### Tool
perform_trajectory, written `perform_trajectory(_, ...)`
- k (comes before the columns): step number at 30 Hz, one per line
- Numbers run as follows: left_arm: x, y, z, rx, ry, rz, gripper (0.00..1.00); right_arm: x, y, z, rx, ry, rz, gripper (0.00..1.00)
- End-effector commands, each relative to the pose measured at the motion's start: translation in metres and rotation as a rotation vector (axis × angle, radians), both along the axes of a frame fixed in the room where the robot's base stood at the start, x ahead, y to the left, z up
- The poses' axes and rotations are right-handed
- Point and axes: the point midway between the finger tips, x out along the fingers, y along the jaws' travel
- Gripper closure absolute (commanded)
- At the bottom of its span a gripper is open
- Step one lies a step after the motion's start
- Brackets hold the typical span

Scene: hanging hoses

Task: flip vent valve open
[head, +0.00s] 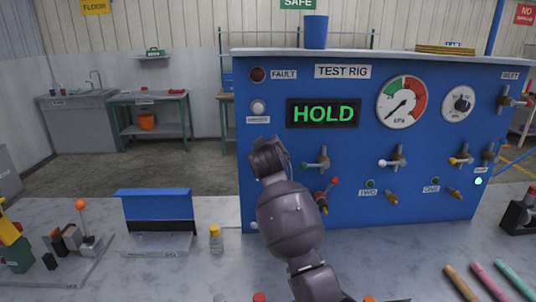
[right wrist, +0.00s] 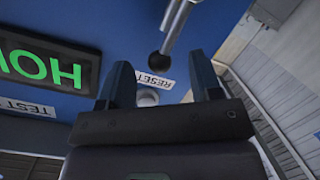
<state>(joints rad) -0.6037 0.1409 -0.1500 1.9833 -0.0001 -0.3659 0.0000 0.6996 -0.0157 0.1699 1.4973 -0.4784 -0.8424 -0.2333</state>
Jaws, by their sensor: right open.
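The blue test rig panel (head: 360,180) carries several small valves. No readable label tells me which one is the vent valve. A metal lever with a black ball end (right wrist: 157,64) shows in the right wrist view, just past my fingertips. Its valve body is out of that view, and my gripper seems to hide it in the head view. My right gripper (head: 266,150) is in front of the panel's left side, below the reset button (head: 258,107). In the wrist view its jaws (right wrist: 163,80) are open and empty, with the white button (right wrist: 148,97) between them. My left gripper is not in view.
A red-handled valve (head: 325,195) sits just right of my arm. The display (head: 323,113) reads HOLD. A small yellow-capped bottle (head: 216,240) and a blue-backed stand (head: 157,212) are on the bench left. Coloured rods (head: 487,281) lie front right.

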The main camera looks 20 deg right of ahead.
Motion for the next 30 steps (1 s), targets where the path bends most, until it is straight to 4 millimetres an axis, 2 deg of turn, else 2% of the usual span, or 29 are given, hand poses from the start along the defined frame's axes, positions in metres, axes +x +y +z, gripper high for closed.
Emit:
perform_trajectory(6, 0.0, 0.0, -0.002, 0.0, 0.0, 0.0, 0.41, -0.031, 0.007, 0.005, 0.001, 0.0, -0.002, 0.41)
perform_trajectory(12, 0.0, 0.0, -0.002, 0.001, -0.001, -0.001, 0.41, -0.051, 0.012, 0.009, 0.001, 0.002, -0.003, 0.41)
perform_trajectory(18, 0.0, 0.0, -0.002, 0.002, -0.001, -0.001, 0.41, -0.058, 0.014, 0.011, 0.0, 0.002, -0.003, 0.41)
perform_trajectory(30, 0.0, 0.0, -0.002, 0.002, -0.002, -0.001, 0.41, -0.059, 0.015, 0.012, 0.0, 0.002, -0.003, 0.41)
